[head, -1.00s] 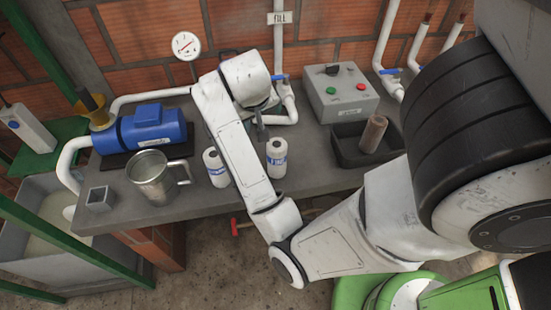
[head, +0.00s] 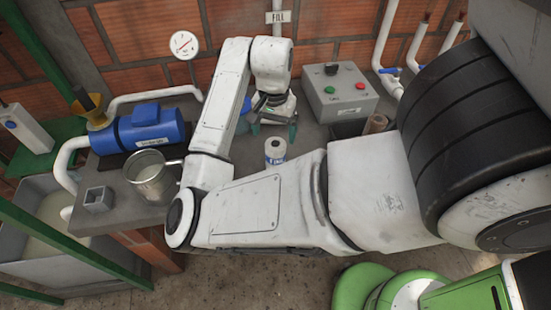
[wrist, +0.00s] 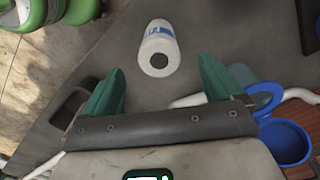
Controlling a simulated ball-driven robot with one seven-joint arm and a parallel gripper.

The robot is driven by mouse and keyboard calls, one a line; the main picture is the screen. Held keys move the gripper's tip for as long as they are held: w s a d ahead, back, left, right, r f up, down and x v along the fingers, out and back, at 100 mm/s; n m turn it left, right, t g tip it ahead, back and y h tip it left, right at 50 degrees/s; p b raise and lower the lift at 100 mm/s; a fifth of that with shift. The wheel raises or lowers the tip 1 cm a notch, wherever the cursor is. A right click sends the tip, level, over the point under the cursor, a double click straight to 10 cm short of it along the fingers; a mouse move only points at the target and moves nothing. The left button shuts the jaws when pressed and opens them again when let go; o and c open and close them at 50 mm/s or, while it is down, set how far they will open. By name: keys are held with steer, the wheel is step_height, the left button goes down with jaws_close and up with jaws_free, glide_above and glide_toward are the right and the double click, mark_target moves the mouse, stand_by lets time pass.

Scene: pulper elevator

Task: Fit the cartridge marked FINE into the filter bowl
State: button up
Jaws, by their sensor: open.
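A white cartridge (head: 275,151) with a blue label band stands on the grey bench in front of my gripper. In the wrist view the cartridge (wrist: 159,50) shows beyond the fingertips, with a dark hole in its end; the label's word is not readable. My gripper (head: 272,131) is open and empty, its green fingers apart, and they also show in the wrist view (wrist: 160,82). A blue, open, cup-like part (wrist: 285,142), possibly the filter bowl, lies right of the gripper in the wrist view. My arm hides the bench area left of the cartridge.
A steel jug (head: 150,178) and a small square grey holder (head: 97,199) stand at the left. A blue pump (head: 150,128) sits behind them. A control box (head: 338,95) stands at the back right, with a brown cylinder (head: 376,124) in a dark tray (head: 345,129) before it.

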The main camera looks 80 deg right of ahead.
mark_target(275, 144)
steer(key=shift+s+d+f+p, duration=0.1)
steer(key=shift+f+p, duration=0.2)
steer(key=shift+f, duration=1.3)
steer(key=shift+s+d+f+p, duration=0.1)
steer(key=shift+f+p, duration=0.15)
steer(key=shift+f, duration=1.35)
steer(key=shift+c, duration=0.4)
steer(key=c, duration=1.4)
